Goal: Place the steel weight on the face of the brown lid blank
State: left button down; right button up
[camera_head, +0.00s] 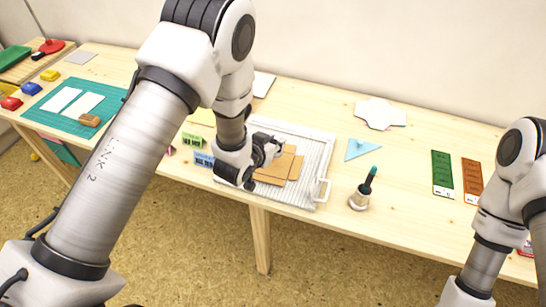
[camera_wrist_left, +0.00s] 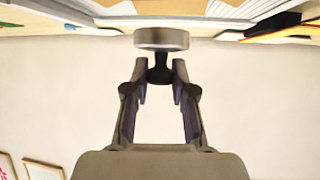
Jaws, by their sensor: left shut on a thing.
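The steel weight (camera_wrist_left: 161,39) is a grey disc with a dark knob, seen in the left wrist view. My left gripper (camera_wrist_left: 160,78) is shut on that knob, with the disc beyond the fingertips. In the head view my left gripper (camera_head: 268,152) is over the left part of the brown lid blank (camera_head: 278,172), hiding some of it. The blank looks like flat tan card and lies on a white ribbed tray (camera_head: 318,150). I cannot tell whether the weight touches the blank. My right gripper is outside the frames.
A metal pot with a dark, teal-tipped handle (camera_head: 360,198) stands right of the tray. A blue triangle (camera_head: 362,149) lies behind it. Green (camera_head: 442,172) and orange (camera_head: 472,180) strips lie at the right. A teal mat (camera_head: 60,104) is at the left. Small coloured blocks sit left of the tray.

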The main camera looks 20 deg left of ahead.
pick_arm(q)
jog(key=f, duration=0.4)
jog(key=shift+w+d+f, duration=0.1)
jog(key=shift+d+f, duration=0.1)
jog(key=shift+f, duration=0.05)
jog(key=shift+a, duration=0.1)
jog(key=shift+f, duration=0.15)
jog(key=c, duration=1)
grip_release()
jog(key=shift+o, duration=0.2)
